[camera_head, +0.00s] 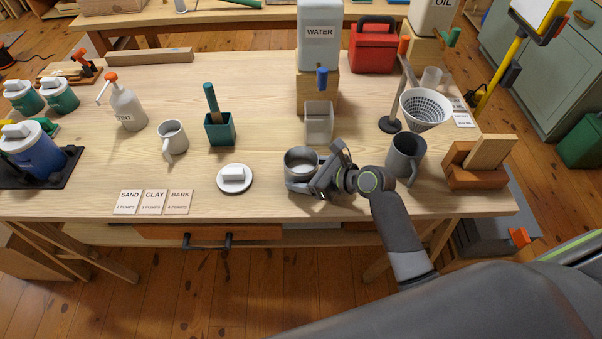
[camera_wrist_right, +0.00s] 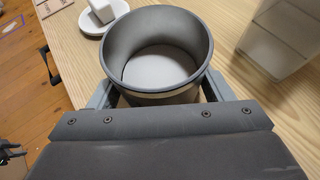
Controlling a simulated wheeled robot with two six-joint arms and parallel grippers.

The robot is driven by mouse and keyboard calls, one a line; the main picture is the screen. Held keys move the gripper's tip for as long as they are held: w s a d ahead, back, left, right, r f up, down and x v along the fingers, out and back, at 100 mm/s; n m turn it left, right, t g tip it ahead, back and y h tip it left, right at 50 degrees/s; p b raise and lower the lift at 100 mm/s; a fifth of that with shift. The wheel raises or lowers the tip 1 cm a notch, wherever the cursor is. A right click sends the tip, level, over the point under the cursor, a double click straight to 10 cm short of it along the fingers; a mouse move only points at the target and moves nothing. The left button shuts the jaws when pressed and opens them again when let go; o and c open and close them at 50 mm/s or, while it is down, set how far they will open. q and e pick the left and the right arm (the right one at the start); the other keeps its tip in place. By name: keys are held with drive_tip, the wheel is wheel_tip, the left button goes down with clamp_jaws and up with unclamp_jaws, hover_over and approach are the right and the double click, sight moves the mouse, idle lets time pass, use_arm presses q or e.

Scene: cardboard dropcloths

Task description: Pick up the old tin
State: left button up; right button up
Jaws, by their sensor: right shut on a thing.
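The old tin (camera_head: 301,162) is a round, open-topped grey metal can near the front middle of the table. It also shows upright in the right wrist view (camera_wrist_right: 156,63), and its inside looks empty. My right gripper (camera_head: 305,182) reaches it from the right and is shut on it, with one finger on each side of its wall. I cannot tell whether its base touches the table.
A dark grey jug (camera_head: 405,158) stands close to the right, near my arm. Label cards (camera_head: 154,202) lie front left.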

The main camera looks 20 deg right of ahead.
drive_tip(key=shift+c, duration=0.8)
drive_tip(key=shift+r, duration=0.15)
drive_tip(key=shift+r+p, duration=1.05)
drive_tip(key=shift+r, duration=3.7)
drive_tip(key=s+d+r+p, duration=0.4)
drive_tip(key=d+r+p, duration=0.2)
drive_tip(key=d+p, duration=0.5)
drive_tip(key=s+d+r+p, duration=0.4)
drive_tip(key=d+r+p, duration=0.3)
drive_tip(key=d+p, duration=0.4)
drive_tip(key=shift+d+r, duration=0.3)
drive_tip(key=shift+d, duration=0.15)
